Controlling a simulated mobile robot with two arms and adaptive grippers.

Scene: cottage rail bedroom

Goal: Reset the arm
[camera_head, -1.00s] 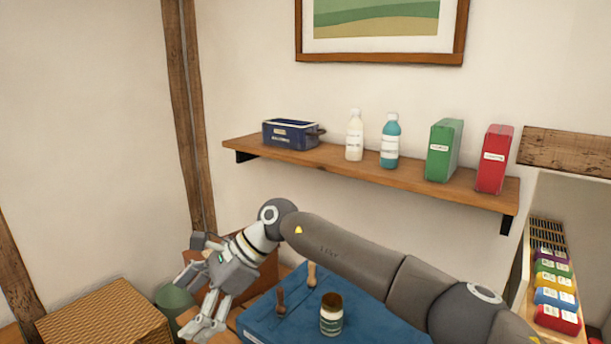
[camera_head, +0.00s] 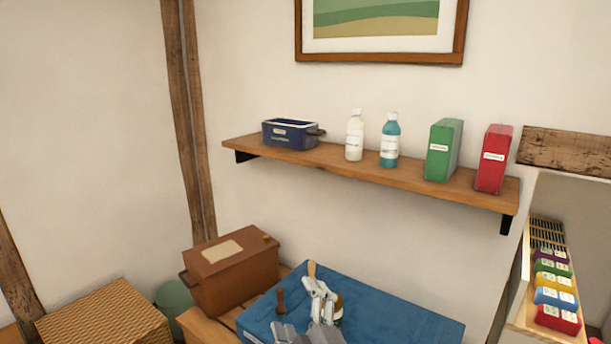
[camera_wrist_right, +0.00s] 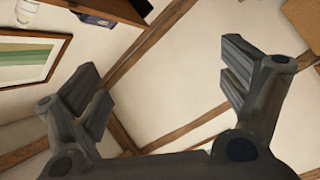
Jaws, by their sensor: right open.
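My right gripper (camera_head: 318,312) shows at the bottom of the head view, in front of the blue surface, partly cut off by the lower edge. In the right wrist view its two fingers (camera_wrist_right: 165,85) are spread apart with nothing between them. Behind them are wall, wooden beams and part of the picture frame. My left gripper is not in view.
A blue-topped surface (camera_head: 395,322) holds a jar (camera_head: 338,312), mostly hidden by my gripper, and a brown peg-like item (camera_head: 280,301). A brown box (camera_head: 232,275) and wicker basket (camera_head: 105,318) stand left. The wall shelf (camera_head: 300,155) holds a blue bin, bottles and boxes.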

